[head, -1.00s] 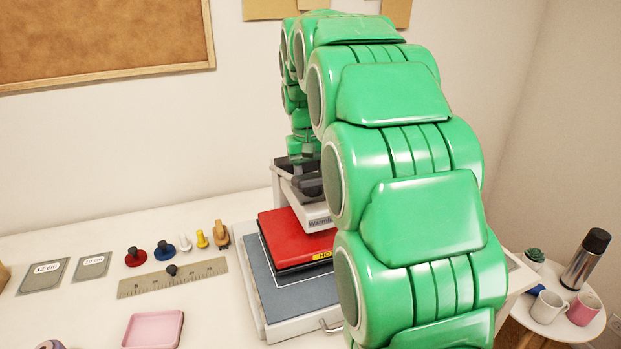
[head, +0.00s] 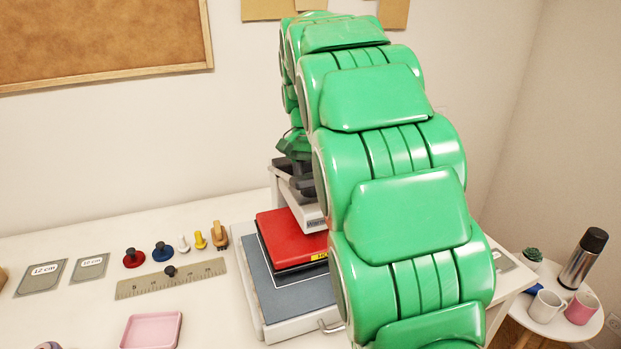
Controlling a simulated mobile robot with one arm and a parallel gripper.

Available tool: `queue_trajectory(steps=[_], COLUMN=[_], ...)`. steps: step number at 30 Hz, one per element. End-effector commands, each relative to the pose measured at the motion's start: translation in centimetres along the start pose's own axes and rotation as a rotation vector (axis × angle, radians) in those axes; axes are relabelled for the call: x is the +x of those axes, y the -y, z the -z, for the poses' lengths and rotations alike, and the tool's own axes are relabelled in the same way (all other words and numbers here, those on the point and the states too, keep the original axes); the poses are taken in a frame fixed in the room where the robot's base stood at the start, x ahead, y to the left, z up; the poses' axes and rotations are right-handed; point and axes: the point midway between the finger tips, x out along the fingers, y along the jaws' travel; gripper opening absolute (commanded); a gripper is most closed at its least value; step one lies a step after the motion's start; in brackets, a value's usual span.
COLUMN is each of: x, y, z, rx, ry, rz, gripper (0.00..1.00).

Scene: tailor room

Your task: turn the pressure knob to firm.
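A press machine stands on the table, with a red plate (head: 285,240) over a grey-blue base pad (head: 300,291) and a pale upper housing (head: 311,214) carrying dark parts on top. A yellow label, only partly visible, sits on the red plate's front edge. My green arm covers the machine's right side. My gripper (head: 296,165) is at the far end of the arm, over the dark parts on top of the housing. Its fingers are small and mostly hidden, so I cannot tell whether they are open or touching anything. I cannot make out the pressure knob or its setting.
Left of the press lie a ruler (head: 170,279), a red knobbed piece (head: 134,258), a blue one (head: 162,251), several small pegs, grey cards and a pink tray (head: 151,330). A side table at right holds a flask (head: 584,258), mugs and a plant.

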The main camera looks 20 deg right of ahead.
Motion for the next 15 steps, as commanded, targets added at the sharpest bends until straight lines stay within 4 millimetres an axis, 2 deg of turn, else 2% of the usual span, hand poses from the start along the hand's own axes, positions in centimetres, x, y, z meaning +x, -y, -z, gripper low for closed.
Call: queue_trajectory(steps=[11, 12, 15], x=[0.16, 0.16, 0.13], y=[0.02, 0.02, 0.01], z=[-0.09, -0.09, -0.08], rx=[0.003, 0.003, 0.003], ry=[0.005, 0.005, 0.004], rz=[-0.001, -0.002, -0.001], gripper=[0.17, 0.52, 0.68])
